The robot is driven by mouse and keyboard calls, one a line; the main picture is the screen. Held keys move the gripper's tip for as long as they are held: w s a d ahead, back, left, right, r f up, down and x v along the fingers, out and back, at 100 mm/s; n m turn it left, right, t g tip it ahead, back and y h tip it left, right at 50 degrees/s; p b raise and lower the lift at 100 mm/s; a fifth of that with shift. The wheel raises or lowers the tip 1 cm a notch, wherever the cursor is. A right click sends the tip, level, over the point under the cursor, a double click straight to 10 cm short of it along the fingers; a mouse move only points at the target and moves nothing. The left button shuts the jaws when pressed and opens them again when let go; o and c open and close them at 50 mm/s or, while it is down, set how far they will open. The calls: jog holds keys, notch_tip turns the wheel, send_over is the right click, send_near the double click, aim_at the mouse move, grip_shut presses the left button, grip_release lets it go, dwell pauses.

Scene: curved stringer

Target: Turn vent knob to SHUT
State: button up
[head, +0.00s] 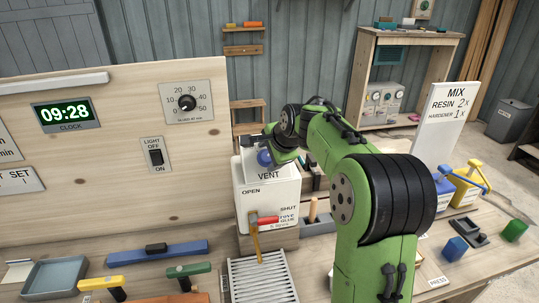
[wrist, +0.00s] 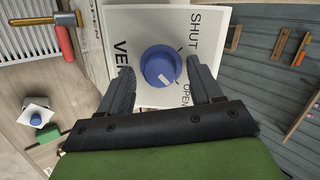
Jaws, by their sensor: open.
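The vent knob (wrist: 158,64) is round and blue, on the white panel (wrist: 115,18) marked VENT, SHUT and OPEN in the wrist view. Its white mark sits at its lower right, on the side of the OPEN label and away from SHUT. In the head view the knob (head: 264,158) shows partly, on top of the white box (head: 268,205), beside my gripper (head: 278,152). In the wrist view my gripper's two fingers are apart, one on each side of the knob, with nothing clearly held. Whether they touch it I cannot tell.
A red-handled tool (head: 264,220) is at the box's front, above a slatted rack (head: 262,280). A wooden panel (head: 110,150) with a clock, dial and light switch stands left. A MIX sign (head: 446,125) stands right, near blue and yellow dispensers.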

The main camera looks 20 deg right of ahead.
jog(key=c, duration=1)
jog(key=shift+c, duration=0.2)
